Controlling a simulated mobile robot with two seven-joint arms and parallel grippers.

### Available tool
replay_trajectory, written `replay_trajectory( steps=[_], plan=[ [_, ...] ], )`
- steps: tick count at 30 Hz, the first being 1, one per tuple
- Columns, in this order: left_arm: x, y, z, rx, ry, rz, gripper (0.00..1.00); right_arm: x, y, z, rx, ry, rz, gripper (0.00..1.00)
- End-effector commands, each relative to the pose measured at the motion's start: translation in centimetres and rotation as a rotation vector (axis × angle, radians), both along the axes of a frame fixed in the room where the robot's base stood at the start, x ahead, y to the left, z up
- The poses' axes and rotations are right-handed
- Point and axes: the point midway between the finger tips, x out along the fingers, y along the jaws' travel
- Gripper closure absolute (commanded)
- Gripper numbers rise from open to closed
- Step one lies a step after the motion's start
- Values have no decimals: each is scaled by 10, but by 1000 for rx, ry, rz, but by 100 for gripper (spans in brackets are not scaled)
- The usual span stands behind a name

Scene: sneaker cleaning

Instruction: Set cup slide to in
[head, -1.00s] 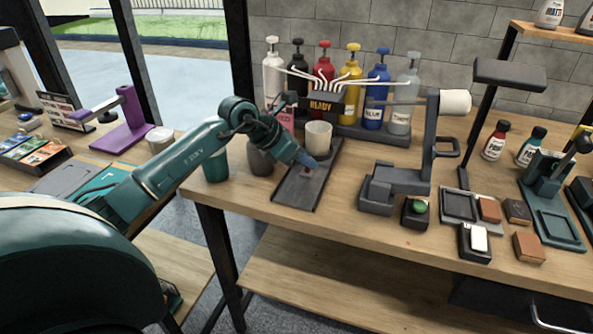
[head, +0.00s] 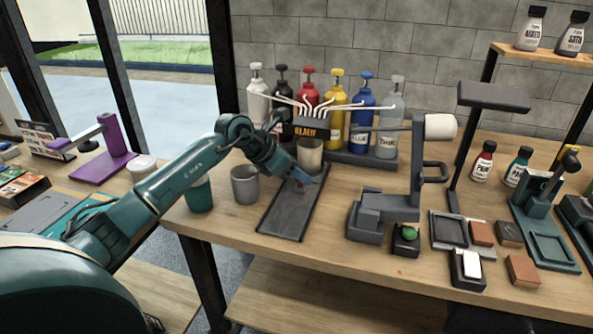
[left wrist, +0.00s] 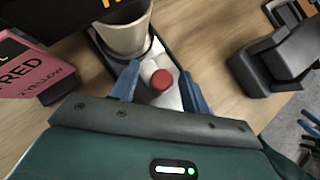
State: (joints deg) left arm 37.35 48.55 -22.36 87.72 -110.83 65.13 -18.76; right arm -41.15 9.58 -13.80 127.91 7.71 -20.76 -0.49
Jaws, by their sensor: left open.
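The cup slide is a dark flat rail (head: 283,220) on the bench below the paint bottles. A pale cup (head: 309,157) stands upright at its back end, by the dispenser's sign and nozzles. The cup also shows at the top of the left wrist view (left wrist: 125,35). A red-topped knob (left wrist: 161,80) is in front of the cup. My left gripper (head: 302,181) is open at the knob, its blue fingers on either side of it; contact is unclear. In the head view the fingers partly hide the knob. My right gripper is not in view.
A grey cup (head: 245,186) and a teal cup (head: 198,196) stand left of the rail. Several pump bottles and the dispenser sign (head: 307,131) are behind. A dark stand with a white roll (head: 440,127) is to the right.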

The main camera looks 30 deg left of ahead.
Motion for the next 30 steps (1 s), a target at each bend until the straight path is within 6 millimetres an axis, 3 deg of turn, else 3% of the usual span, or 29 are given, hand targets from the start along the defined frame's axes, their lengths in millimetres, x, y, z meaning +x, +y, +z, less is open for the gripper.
replay_trajectory(
  steps=[8,21,30],
  plan=[
    [-7,5,7,2,1,0,54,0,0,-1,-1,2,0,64],
    [-62,39,71,6,1,1,54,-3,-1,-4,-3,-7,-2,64],
    [-80,48,92,1,1,0,54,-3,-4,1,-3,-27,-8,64]
  ],
)
